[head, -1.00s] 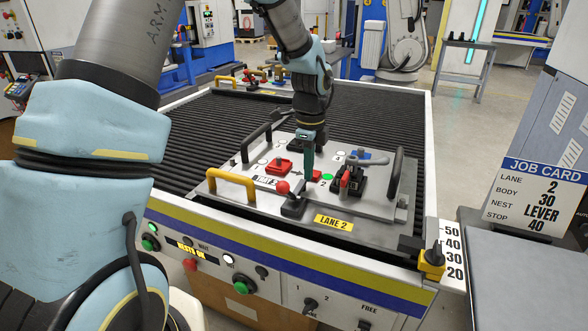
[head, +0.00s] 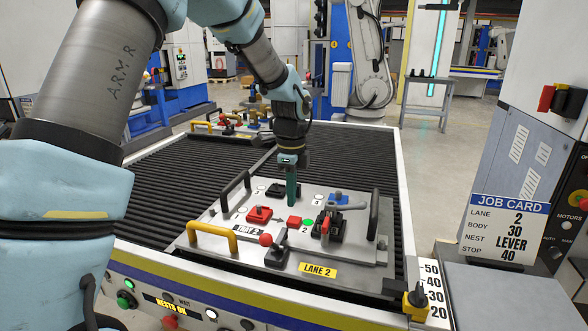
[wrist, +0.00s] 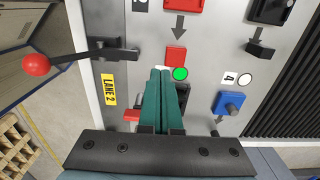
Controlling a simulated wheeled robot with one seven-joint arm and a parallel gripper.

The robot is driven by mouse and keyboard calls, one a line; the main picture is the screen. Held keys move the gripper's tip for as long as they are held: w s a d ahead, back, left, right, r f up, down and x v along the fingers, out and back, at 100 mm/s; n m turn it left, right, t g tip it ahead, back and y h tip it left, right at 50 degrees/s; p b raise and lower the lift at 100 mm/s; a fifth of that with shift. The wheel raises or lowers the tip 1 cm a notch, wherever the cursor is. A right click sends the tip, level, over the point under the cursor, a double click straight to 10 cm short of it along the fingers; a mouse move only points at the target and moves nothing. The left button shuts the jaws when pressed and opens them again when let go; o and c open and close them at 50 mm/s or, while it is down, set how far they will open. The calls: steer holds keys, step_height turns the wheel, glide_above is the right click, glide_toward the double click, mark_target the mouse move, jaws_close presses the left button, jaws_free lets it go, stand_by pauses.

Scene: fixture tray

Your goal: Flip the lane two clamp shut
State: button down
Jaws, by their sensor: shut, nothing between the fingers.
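The lane two plate (head: 222,258) carries a yellow LANE 2 label (head: 318,270), also in the wrist view (wrist: 108,90). Beside the label is a clamp with a red ball knob (head: 265,240) and black base (head: 277,257). In the wrist view its black lever runs from the bracket (wrist: 118,52) left to the ball (wrist: 36,65), past the plate edge. The lever looks raised; its exact tilt is unclear. My gripper (head: 291,203) is shut and empty, with green fingers (wrist: 164,72) pointing down close to a small red block (head: 294,220), away from the ball.
A black fixture with a red handle (head: 326,226) stands right of the fingers, partly hidden by them in the wrist view. A blue part (head: 338,198), a red part (head: 259,214), a yellow handle (head: 212,234) and black handles (head: 373,214) rise around the plate.

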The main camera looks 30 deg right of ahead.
steer(key=w+d+r+b, duration=0.1)
steer(key=w+d+r, duration=0.3)
steer(key=shift+w+r+b, duration=0.15)
steer(key=shift+w+b, duration=0.05)
steer(key=shift+b, duration=0.15)
stand_by(0.3)
steer(key=a+f+n, duration=0.1)
steer(key=a+n, duration=1.1)
steer(key=a, duration=1)
steer(key=s+a+f+n, duration=0.1)
steer(key=s+a+n, duration=0.4)
steer(key=a, duration=0.3)
steer(key=s+a+f+n+t, duration=0.1)
steer(key=s+a+f+n, duration=0.1)
steer(key=s+a+n, duration=0.3)
steer(key=a+n, duration=0.3)
steer(key=a, duration=0.1)
steer(key=shift+s+n+t, duration=0.3)
steer(key=shift+s, duration=0.1)
